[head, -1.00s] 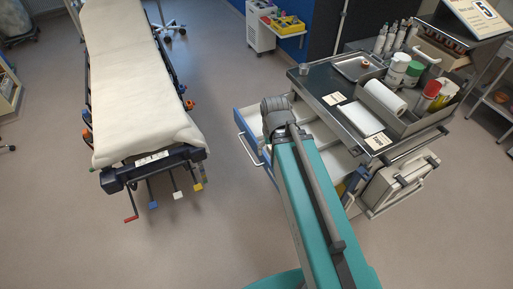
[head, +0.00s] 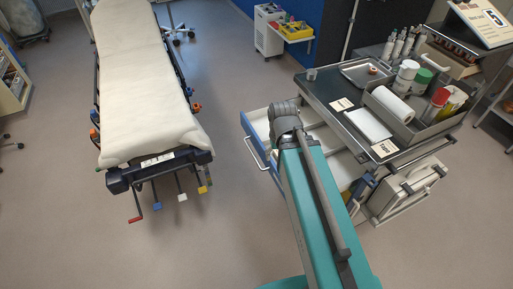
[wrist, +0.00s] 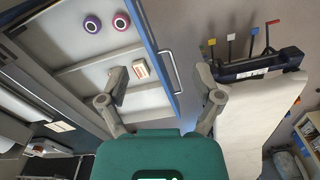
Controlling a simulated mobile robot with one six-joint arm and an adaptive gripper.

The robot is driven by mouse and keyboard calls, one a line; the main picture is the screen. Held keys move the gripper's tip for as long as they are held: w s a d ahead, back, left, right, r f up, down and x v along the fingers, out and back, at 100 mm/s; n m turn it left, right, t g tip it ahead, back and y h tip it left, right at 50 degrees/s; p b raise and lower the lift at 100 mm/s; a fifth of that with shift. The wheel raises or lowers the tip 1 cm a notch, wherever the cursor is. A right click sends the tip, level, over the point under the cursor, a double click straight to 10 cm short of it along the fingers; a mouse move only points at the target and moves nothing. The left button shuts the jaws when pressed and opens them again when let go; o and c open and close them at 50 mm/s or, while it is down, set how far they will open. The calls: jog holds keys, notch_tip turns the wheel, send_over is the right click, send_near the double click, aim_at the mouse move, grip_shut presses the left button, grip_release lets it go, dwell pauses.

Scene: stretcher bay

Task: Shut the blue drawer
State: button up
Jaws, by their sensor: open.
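The blue drawer (head: 246,126) is pulled out from the left side of the cart, and its front and handle stick out towards the stretcher. In the wrist view its blue front edge (wrist: 159,48) and grey bar handle (wrist: 174,72) show, with the pale inside to the left. My gripper (wrist: 162,75) is open and empty. In that view one finger appears over the drawer's inside and the other beyond the handle, so the front lies between them in the picture. I cannot tell the height gap or any touch. My arm hides the gripper in the head view.
The drawer holds a purple roll (wrist: 92,24), a red roll (wrist: 121,20) and a small box (wrist: 141,69). The cart top (head: 322,88) is loaded with bottles and a paper roll. A stretcher (head: 145,90) stands left, with clear floor (head: 225,200) between.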

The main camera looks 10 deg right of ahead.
jog(key=shift+f+b, duration=0.3)
jog(key=shift+f, duration=0.1)
jog(key=shift+c, duration=1.1)
notch_tip(320, 180, down, 4)
jog(key=b, duration=0.3)
jog(key=shift+r, duration=0.25)
jog(key=c, duration=0.6)
notch_tip(320, 180, down, 8)
jog(key=b, duration=0.8)
jog(key=shift+r, duration=0.1)
grip_shut()
